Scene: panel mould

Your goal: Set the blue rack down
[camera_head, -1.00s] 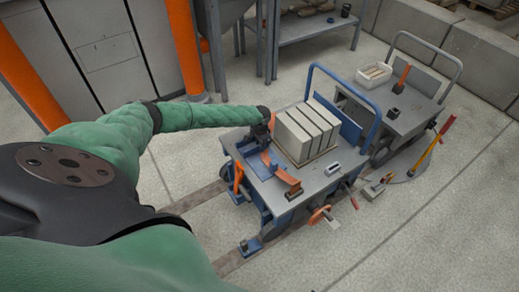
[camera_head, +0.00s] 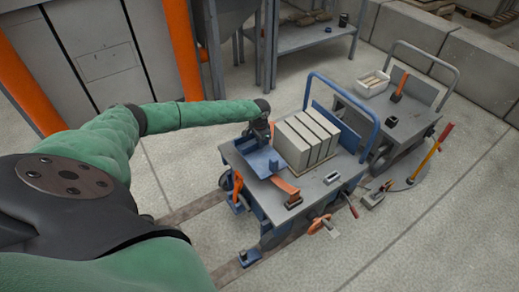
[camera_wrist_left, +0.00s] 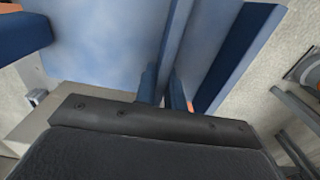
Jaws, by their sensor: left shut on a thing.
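The blue rack (camera_head: 262,162) is at the left end of the grey-topped cart (camera_head: 318,190), beside the pale blocks. My left gripper (camera_head: 262,138) reaches in from the left and is shut on the rack's upper back part. Blue plates of the rack (camera_wrist_left: 110,40) fill much of the left wrist view, close in front of the gripper's dark body. I cannot tell whether the rack touches the cart top. My right gripper is not in view.
Several pale blocks (camera_head: 307,138) stand on the cart right of the rack. An orange-brown piece (camera_head: 286,186) lies at the rack's front. The cart has a blue handle (camera_head: 374,108).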

